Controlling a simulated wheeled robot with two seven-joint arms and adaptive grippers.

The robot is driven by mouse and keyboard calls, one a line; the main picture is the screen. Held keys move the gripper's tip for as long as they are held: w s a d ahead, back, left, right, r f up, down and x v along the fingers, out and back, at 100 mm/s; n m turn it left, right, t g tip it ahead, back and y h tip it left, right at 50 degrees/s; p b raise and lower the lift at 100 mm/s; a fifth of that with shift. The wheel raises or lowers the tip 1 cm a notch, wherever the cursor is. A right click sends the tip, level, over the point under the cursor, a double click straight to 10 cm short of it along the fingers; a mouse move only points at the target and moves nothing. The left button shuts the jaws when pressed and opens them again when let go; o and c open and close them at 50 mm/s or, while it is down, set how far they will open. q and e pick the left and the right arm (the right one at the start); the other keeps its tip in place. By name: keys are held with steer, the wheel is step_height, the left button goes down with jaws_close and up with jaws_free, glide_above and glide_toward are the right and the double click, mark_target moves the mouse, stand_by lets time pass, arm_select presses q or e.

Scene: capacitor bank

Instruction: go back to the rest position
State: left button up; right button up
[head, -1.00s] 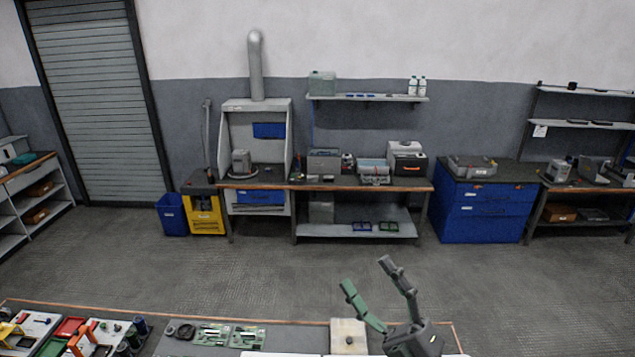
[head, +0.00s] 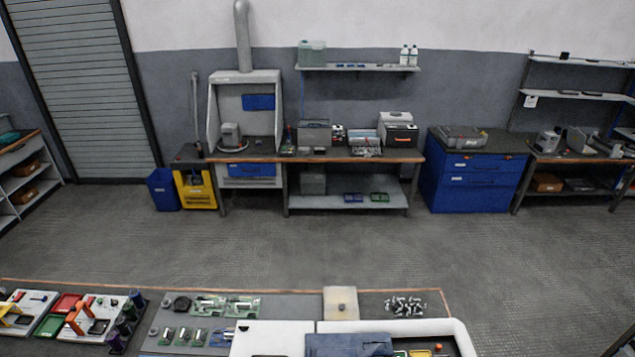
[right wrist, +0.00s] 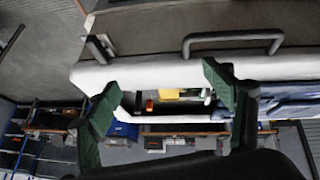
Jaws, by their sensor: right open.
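My right gripper (right wrist: 168,105) shows in the right wrist view, its two green-padded fingers spread wide apart with nothing held between them. Beyond the fingers is a white-rimmed case or tray (right wrist: 150,75) with a grey handle; small yellow and orange items show past the gap. In the head view, neither gripper is visible. My left gripper shows in no frame.
In the head view, the front bench holds a white-rimmed tray (head: 268,330) with a dark blue item (head: 348,345), a beige block (head: 341,290), a pile of small parts (head: 405,306) and green boards (head: 243,305). Open floor (head: 330,240) lies behind it.

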steer(key=s+f+m+g, duration=0.1)
steer(key=s+f+g, duration=0.25)
steer(key=s, duration=0.55)
step_height(320, 180, down, 37)
steer(key=a+y+b, duration=0.1)
steer(key=a+b, duration=0.1)
steer(key=b, duration=0.8)
steer(key=s+f+b, duration=0.4)
steer(key=s+f, duration=0.3)
steer(key=f, duration=0.4)
steer(key=s+f+g+b, duration=0.1)
steer(key=s+f+b, duration=0.3)
steer(key=s+f, duration=0.3)
steer(key=s+f+n+g+b, duration=0.1)
steer(key=s+f+b, duration=0.3)
steer(key=f, duration=1.1)
steer(key=s, duration=0.3)
steer(key=shift+f, duration=0.25)
steer(key=shift+d, duration=0.1)
